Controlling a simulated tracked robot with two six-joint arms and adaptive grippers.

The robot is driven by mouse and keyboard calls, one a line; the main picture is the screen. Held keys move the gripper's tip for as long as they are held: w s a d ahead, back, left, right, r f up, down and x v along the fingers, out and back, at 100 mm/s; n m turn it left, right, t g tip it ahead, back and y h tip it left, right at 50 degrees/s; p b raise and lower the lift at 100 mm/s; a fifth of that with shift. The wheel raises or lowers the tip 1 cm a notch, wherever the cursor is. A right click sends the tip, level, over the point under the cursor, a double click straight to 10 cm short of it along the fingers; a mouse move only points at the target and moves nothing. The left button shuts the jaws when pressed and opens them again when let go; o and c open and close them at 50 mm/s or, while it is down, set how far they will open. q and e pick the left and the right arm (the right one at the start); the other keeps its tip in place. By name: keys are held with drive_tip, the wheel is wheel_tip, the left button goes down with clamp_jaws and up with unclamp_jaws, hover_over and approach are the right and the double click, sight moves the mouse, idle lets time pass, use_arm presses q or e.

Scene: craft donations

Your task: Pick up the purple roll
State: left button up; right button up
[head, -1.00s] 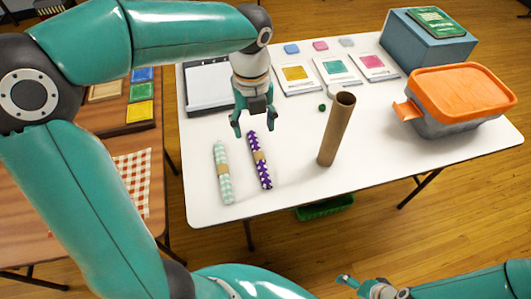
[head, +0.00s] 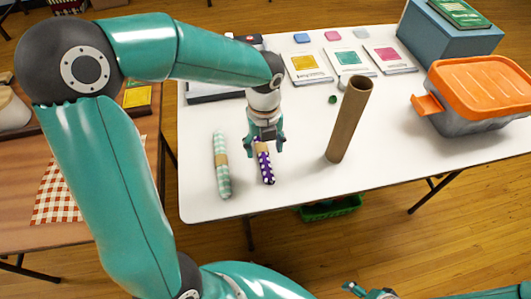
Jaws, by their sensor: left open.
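The purple roll (head: 266,168), with white spots and a tan band, lies on the white table (head: 300,190). My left gripper (head: 264,148) is open, pointing down over the far part of the roll, with its fingers on either side of it. I cannot tell whether the fingers touch the roll. The far end of the roll is hidden behind the gripper. My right gripper (head: 370,291) is at the bottom edge, in front of and below the table, away from the roll; its jaws are too small to judge.
A pale green checked roll (head: 222,170) lies just left of the purple one. A brown cardboard tube (head: 350,120) stands upright to the right. An orange-lidded box (head: 480,95) and a blue box (head: 450,38) stand farther right. The table front is clear.

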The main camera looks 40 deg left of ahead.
sight(265, 161)
use_arm(q)
drive_tip(key=f, duration=0.3)
drive_tip(key=f+b, duration=0.1)
drive_tip(key=f, duration=0.3)
drive_tip(key=shift+w+f, duration=0.2)
drive_tip(key=shift+f, duration=0.1)
clamp_jaws()
